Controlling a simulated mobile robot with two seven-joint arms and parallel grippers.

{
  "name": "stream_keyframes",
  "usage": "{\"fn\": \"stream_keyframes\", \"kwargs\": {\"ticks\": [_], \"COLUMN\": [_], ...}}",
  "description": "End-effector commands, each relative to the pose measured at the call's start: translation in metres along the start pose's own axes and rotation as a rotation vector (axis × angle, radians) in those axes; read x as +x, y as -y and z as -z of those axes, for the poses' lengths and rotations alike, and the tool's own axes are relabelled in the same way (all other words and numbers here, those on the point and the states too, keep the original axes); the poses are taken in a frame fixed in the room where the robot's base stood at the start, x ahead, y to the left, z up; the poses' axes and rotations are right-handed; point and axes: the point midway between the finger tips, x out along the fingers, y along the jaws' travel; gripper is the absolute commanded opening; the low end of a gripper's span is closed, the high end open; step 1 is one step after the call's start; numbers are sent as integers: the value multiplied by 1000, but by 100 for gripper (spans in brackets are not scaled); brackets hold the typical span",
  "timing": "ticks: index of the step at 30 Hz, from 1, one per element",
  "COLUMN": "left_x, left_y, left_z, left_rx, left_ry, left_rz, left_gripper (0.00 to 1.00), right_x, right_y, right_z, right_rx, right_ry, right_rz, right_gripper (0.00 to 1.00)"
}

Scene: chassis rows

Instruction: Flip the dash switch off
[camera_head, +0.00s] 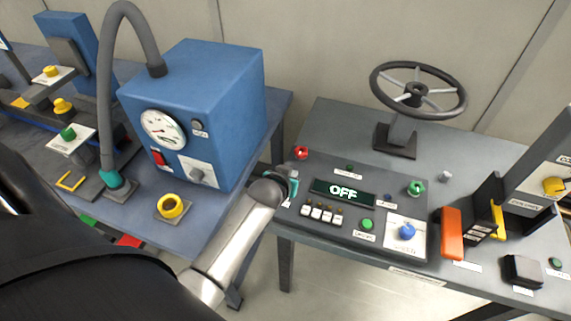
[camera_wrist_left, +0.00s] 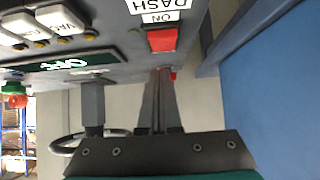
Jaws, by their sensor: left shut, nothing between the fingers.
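The dash switch (camera_wrist_left: 162,39) is a red rocker, close up in the left wrist view, with labels reading ON and DASH beside it. In the head view it is hidden behind my left gripper (camera_head: 291,181) at the left edge of the dash panel (camera_head: 330,226). My left gripper's fingers, also in the left wrist view (camera_wrist_left: 160,76), are shut and empty, their tips close to the rocker. Whether they touch it I cannot tell. The panel display (camera_head: 343,193) reads OFF. My right gripper is out of view.
A red knob (camera_head: 301,153) is just beyond my gripper. White rocker keys (camera_head: 323,214), a green button (camera_head: 367,224) and a blue knob (camera_head: 407,231) share the panel. A steering wheel (camera_head: 418,90) stands behind. A blue machine (camera_head: 195,110) stands on the left bench.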

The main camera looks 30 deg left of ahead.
Motion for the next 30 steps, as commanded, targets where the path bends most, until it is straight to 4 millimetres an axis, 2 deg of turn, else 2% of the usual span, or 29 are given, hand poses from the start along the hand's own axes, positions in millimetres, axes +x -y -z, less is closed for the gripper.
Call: {"fn": "stream_keyframes", "kwargs": {"ticks": [1, 8, 21, 30], "left_x": [-5, -16, -83, -107], "left_y": [1, 2, 2, 2], "left_z": [10, 32, 44, 49], "left_rx": [0, 0, 0, 0], "left_ry": [-2, -1, -1, -1], "left_rz": [0, -1, -1, -1], "left_gripper": [0, 0, 0, 0], "right_x": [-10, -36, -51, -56], "right_y": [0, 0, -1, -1], "right_z": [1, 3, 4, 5], "right_rx": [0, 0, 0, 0], "right_ry": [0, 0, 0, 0], "right_rz": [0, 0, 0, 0], "right_gripper": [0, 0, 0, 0]}}
